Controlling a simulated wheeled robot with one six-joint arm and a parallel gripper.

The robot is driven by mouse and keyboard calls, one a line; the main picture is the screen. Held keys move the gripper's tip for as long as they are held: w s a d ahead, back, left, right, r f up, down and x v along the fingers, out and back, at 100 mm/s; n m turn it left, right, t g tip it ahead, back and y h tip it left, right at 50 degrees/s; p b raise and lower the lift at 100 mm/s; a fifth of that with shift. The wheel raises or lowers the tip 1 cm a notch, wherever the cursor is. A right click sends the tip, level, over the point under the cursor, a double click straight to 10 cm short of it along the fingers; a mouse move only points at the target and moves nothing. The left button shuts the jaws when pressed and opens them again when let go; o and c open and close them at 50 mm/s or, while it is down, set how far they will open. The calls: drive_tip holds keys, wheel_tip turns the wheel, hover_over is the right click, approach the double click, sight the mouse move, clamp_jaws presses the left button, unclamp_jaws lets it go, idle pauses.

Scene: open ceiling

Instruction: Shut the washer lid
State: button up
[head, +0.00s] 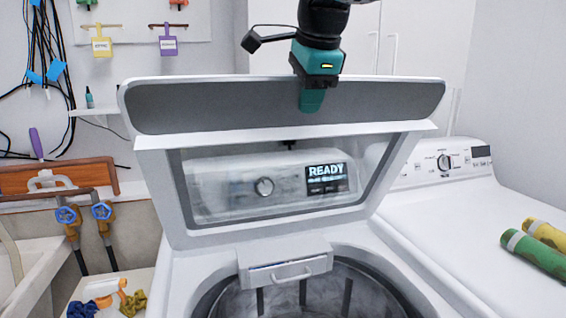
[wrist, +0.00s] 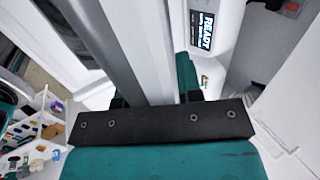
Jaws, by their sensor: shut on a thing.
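The washer lid (head: 200,106) is raised and tilted, standing open above the washer tub (head: 325,292) in the head view. It has a grey band along its top and a clear window below. My gripper (head: 312,98) is at the lid's upper edge, a little right of its middle, with a teal finger over the near face. In the wrist view the lid's edge (wrist: 120,45) runs between the jaws of my gripper (wrist: 158,100), which are shut on it. The far finger is mostly hidden behind the lid.
The washer's control panel (head: 230,185) reads READY behind the lid window. A second white machine (head: 450,205) stands at right with green (head: 535,253) and yellow (head: 545,233) rolls on top. Pipes with blue valves (head: 67,214) are at left. A handled white piece (head: 285,262) sits above the tub.

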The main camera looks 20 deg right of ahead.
drive_tip(key=s+f+t+b, duration=0.2)
drive_tip(key=s+f+b, duration=0.4)
drive_tip(key=s+b, duration=0.3)
drive_tip(key=shift+s+t+b, duration=0.25)
drive_tip(key=shift+t+b, duration=0.15)
drive_tip(key=shift+b, duration=0.45)
